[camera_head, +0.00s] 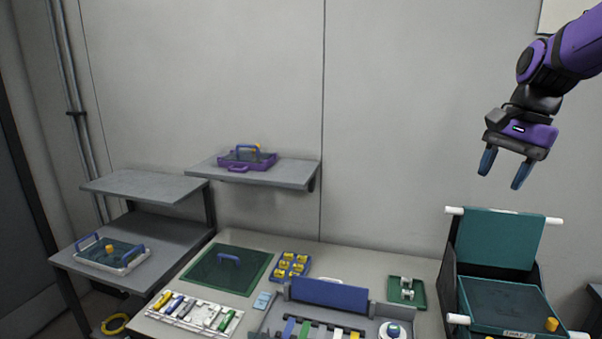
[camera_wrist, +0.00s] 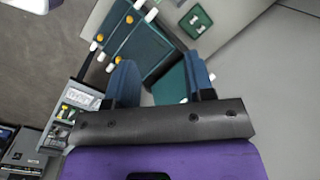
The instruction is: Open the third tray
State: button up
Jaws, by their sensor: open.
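The green tray unit (camera_head: 500,300) stands at the right of the table in the head view. Its teal upper panel (camera_head: 500,238) is raised, with white rod ends at its sides. The flat green tray below it has a label and a yellow knob (camera_head: 552,324). The lower trays are cut off, so I cannot tell which is the third. In the wrist view the unit (camera_wrist: 145,50) shows yellow knobs and white pegs on its edge. My gripper (camera_head: 505,168) is open and empty, above the unit and apart from it; its blue fingers also show in the wrist view (camera_wrist: 160,78).
A tool rack (camera_head: 190,312), green mat (camera_head: 222,270), yellow-piece holder (camera_head: 291,266) and small green tray (camera_head: 406,291) lie on the table. A purple caddy (camera_head: 246,160) sits on the wall shelf. The air around my gripper is clear.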

jog(key=s+a+f+n+t+h, duration=0.1)
jog(key=s+a+n+t, duration=0.1)
jog(key=s+n, duration=0.3)
jog(key=s+a+f+n+t+h, duration=0.1)
jog(key=s+n, duration=0.4)
jog(key=s, duration=0.9)
jog(key=shift+a+t, duration=0.9)
jog(key=shift+w, duration=0.1)
